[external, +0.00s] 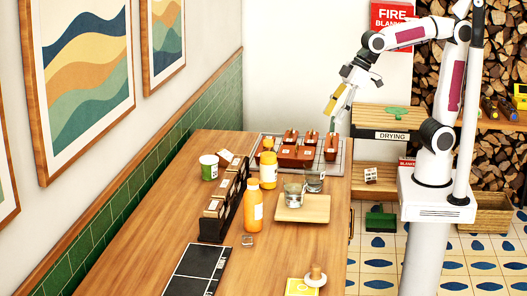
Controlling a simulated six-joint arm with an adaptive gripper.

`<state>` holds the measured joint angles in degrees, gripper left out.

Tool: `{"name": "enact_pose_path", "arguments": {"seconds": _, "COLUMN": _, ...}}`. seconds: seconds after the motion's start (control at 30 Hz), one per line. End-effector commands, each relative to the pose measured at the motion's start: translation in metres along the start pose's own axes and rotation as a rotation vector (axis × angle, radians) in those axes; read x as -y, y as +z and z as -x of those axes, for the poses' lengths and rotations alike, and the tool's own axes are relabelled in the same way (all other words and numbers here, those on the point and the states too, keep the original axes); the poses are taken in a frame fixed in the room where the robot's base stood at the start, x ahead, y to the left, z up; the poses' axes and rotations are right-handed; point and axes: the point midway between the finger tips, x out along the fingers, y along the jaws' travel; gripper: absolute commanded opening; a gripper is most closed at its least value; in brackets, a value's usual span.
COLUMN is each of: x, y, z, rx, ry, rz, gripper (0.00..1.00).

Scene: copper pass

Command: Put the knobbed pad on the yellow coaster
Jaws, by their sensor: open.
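The knobbed pad (316,280) is a small white disc with a tan wooden knob on top, near the front edge of the picture on the wooden table. The yellow coaster (298,288) lies at its lower left, partly cut off by the bottom of the picture. The pad sits at the coaster's corner; I cannot tell whether it overlaps it. My gripper (336,108) is open and points down above the table's far right end, far from both. It seems to be empty.
Reddish-brown pans (296,154) sit on a rack at the far end. Orange bottles (253,206), a wooden tray (302,208) with glasses and a black box row (222,210) fill the middle. A black mat (195,271) lies front left. Wood between mat and coaster is clear.

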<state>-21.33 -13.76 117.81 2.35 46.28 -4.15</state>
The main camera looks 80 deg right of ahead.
Motion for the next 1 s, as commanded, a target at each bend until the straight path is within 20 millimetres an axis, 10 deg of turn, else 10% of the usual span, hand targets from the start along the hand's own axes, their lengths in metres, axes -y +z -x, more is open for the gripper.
{"name": "enact_pose_path", "arguments": {"seconds": 0.7, "x": -0.075, "y": 0.175, "z": 0.051, "rx": 0.02, "ry": 0.178, "rz": -0.313, "gripper": 0.55}}
{"name": "enact_pose_path", "arguments": {"seconds": 1.0, "x": -0.079, "y": 0.209, "z": 0.052, "rx": 0.026, "ry": 0.209, "rz": -0.37, "gripper": 0.55}}
